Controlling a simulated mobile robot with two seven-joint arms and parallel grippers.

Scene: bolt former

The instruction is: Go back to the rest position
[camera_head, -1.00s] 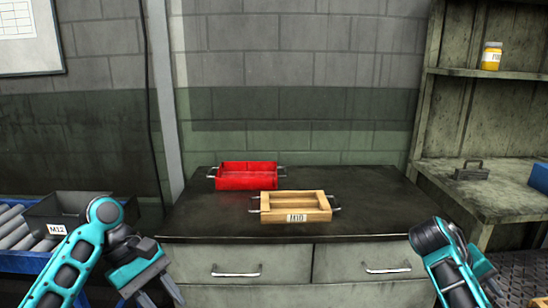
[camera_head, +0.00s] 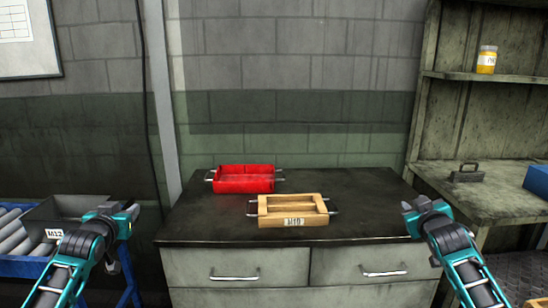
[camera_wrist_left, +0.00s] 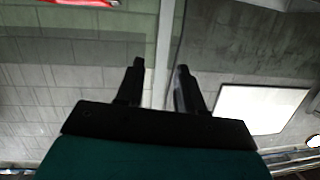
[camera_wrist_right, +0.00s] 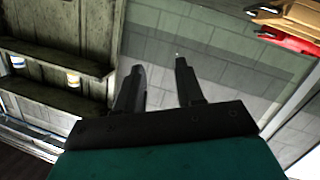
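My left gripper (camera_head: 128,209) is raised at the left, in front of the grey M12 bin. In the left wrist view its two fingers (camera_wrist_left: 160,68) stand apart with nothing between them. My right gripper (camera_head: 408,208) is raised at the right, beside the counter's right end. In the right wrist view its fingers (camera_wrist_right: 160,68) are also apart and empty. Both grippers are clear of the trays on the counter.
A red tray (camera_head: 244,184) and a wooden M10 tray (camera_head: 292,220) stand on the dark counter (camera_head: 200,225). The M12 bin (camera_head: 40,218) is at the left. A shelf unit (camera_head: 480,78) with a yellow jar (camera_head: 487,62) stands at the right.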

